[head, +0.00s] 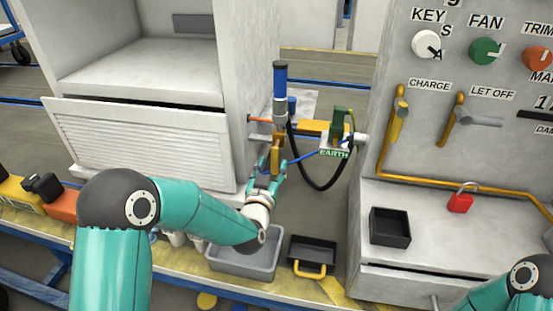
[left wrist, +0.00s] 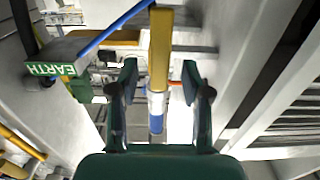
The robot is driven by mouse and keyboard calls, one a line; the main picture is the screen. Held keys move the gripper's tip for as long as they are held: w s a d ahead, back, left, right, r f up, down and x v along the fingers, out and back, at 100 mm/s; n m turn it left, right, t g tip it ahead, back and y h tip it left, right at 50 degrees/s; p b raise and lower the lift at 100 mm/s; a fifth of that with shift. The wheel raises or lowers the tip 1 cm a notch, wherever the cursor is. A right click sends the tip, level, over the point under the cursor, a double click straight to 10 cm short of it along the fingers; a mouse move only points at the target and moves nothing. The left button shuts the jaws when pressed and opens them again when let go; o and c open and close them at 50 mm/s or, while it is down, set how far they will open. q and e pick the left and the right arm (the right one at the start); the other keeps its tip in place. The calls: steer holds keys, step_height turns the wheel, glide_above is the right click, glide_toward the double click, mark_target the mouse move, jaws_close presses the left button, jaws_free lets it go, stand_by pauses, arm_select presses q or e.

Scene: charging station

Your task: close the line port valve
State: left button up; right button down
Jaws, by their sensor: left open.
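A yellow lever (head: 276,155) hangs down below an upright fitting with a blue top (head: 280,80), between the two cabinets. I take it for the line port valve's handle; no label on it is readable. My left gripper (head: 268,178) is open just below the lever, fingers pointing up at it. In the left wrist view the yellow lever (left wrist: 159,48) lines up with the gap between the open fingers (left wrist: 160,76), with space on both sides. Its depth relative to the fingertips is hard to tell. My right gripper is out of view; only part of that arm shows.
A green clamp (head: 339,123) with an EARTH label (head: 334,154) and hanging cables are close right of the lever. A grey bin (head: 232,262) and a black tray (head: 313,250) lie below. The right cabinet carries CHARGE (head: 399,115) and LET OFF (head: 461,110) valves.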

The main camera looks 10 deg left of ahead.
mark_target(275, 161)
arm_select(q)
steer(key=shift+w, duration=1.8)
jaws_close()
steer(key=shift+d, duration=0.1)
